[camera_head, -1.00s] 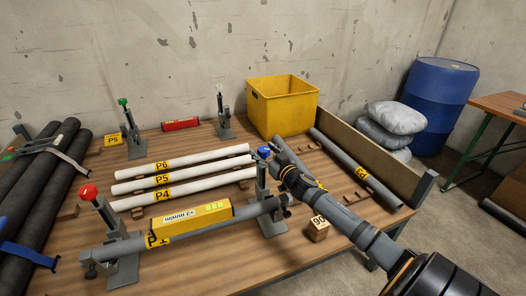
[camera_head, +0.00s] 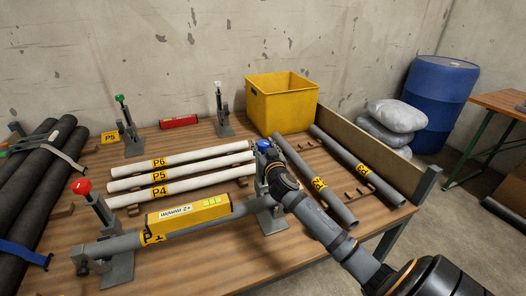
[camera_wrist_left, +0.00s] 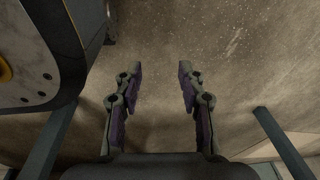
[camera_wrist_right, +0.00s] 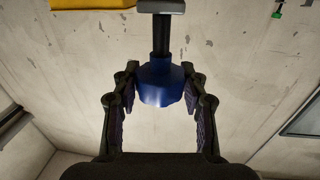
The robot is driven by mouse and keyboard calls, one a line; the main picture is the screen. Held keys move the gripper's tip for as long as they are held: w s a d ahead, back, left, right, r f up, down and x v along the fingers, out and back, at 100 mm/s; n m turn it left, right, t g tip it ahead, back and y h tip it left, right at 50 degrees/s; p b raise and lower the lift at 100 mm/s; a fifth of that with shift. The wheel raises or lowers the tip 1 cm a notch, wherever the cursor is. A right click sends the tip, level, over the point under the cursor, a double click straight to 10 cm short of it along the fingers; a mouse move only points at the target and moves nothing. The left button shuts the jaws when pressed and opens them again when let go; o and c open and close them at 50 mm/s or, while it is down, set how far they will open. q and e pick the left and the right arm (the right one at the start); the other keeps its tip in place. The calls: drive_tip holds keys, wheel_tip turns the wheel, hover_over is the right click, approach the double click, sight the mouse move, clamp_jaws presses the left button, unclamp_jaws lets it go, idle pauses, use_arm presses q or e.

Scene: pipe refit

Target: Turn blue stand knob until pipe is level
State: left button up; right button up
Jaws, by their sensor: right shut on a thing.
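The blue knob (camera_head: 263,145) tops the stand (camera_head: 270,217) near the middle of the bench. My right gripper (camera_head: 270,158) reaches it from the right and is shut on it. In the right wrist view the blue knob (camera_wrist_right: 160,84) sits between the two fingers, its shaft beyond. The grey pipe P1 (camera_head: 122,244) rests across this stand and the red-knob stand (camera_head: 120,268). A yellow level (camera_head: 190,214) lies along the pipe; its bubble is too small to read, so I cannot tell if the pipe is level. My left gripper (camera_wrist_left: 160,85) is open and empty.
White pipes (camera_head: 190,172) lie behind the stand. Grey pipes (camera_head: 335,195) lie to its right, partly behind my arm. A yellow crate (camera_head: 282,105) stands at the back. Black pipes (camera_head: 50,170) lie at the left.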

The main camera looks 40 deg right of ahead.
drive_tip(key=m+g+h+b, duration=0.1)
drive_tip(key=m+h+b, duration=0.1)
drive_tip(key=h+b, duration=0.1)
drive_tip(key=shift+f+m+g, duration=0.3)
drive_tip(key=shift+g, duration=0.1)
use_arm(q)
drive_tip(key=w+d+r+b, duration=0.2)
drive_tip(key=w+r, duration=0.3)
drive_tip(key=w, duration=0.3)
use_arm(e)
drive_tip(key=shift+m+g+h, duration=0.5)
drive_tip(key=shift+m+h, duration=0.1)
drive_tip(key=shift+h, duration=0.4)
drive_tip(key=shift+r+m+g+h+b, duration=0.1)
drive_tip(key=shift+m+g+h+b, duration=0.6)
drive_tip(key=shift+g+h+b, duration=0.3)
drive_tip(key=shift+r+m+g+h+b, duration=0.15)
drive_tip(key=shift+m+g+h+b, duration=0.4)
drive_tip(key=shift+b, duration=0.25)
use_arm(q)
drive_tip(key=d+r, duration=0.1)
drive_tip(key=r, duration=0.6)
drive_tip(key=w+d+r+h, duration=0.1)
drive_tip(key=d+r, duration=0.1)
drive_tip(key=r, duration=0.6)
drive_tip(key=shift+d+r, duration=0.2)
drive_tip(key=shift+d, duration=0.05)
use_arm(e)
drive_tip(key=shift+r, duration=0.1)
